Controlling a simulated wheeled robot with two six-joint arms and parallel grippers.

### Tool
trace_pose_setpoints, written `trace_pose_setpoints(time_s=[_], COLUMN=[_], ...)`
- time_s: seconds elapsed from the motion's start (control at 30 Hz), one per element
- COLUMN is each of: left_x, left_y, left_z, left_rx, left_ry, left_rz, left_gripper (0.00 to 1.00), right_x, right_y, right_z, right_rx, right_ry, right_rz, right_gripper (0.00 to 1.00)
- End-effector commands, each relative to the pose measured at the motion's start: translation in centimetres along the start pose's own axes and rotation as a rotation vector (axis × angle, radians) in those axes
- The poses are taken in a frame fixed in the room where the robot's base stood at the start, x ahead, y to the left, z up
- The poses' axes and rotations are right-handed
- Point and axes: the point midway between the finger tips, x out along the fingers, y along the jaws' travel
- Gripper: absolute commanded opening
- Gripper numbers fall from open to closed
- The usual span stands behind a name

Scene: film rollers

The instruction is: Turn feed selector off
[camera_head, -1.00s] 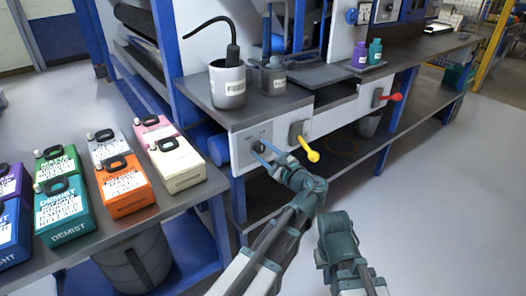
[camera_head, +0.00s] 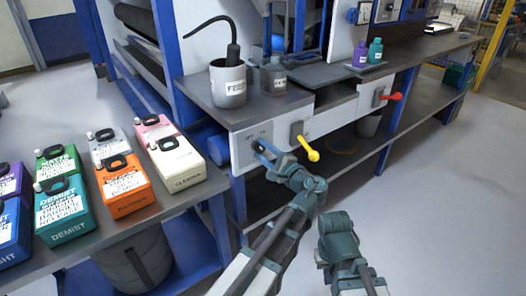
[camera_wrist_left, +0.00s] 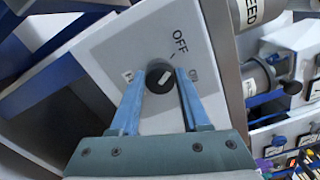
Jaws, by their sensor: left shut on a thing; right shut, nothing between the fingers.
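The feed selector is a round black knob (camera_wrist_left: 155,84) with a white mark, on a light panel (camera_head: 243,159) at the left end of the bench front. In the left wrist view, "OFF" is printed above it, with smaller labels on either side. The white mark slants toward the upper right; its exact setting is hard to tell. My left gripper (camera_head: 264,149) is shut on the knob, one finger on each side, as the wrist view (camera_wrist_left: 167,75) also shows. My right gripper (camera_head: 335,222) is shut and empty, low and away from the bench.
A yellow-handled lever (camera_head: 309,154) sits just right of the panel, and a red-handled one (camera_head: 392,97) further right. A feed pot (camera_head: 229,88) stands above the panel. Several coloured jugs, including an orange one (camera_head: 124,185), fill the left table.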

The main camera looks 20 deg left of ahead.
Motion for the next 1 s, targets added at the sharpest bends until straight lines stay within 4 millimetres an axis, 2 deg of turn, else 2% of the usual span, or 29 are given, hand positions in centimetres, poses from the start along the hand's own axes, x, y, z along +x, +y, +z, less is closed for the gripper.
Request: trace_pose_setpoints(time_s=[0.4, 0.43, 0.57, 1.0], left_x=[-0.05, -0.04, -0.04, -0.06], left_y=[0.09, 0.09, 0.07, 0.08], left_z=[0.05, 0.05, 0.03, 0.16], left_rx=[-0.008, -0.008, -0.007, -0.006], left_ry=[0.000, 0.000, 0.000, 0.000], left_rz=[0.003, 0.003, 0.002, 0.001], left_gripper=[0.00, 0.52, 0.75, 0.76], right_x=[0.02, 0.02, 0.02, 0.01], right_y=[0.00, 0.00, 0.00, 0.00], right_z=[0.00, 0.00, 0.00, 0.01], right_rx=[0.000, 0.000, 0.000, 0.000], right_ry=[0.000, 0.000, 0.000, 0.000], right_rz=[0.000, 0.000, 0.000, 0.000], right_gripper=[0.00, 0.00, 0.00, 0.00])
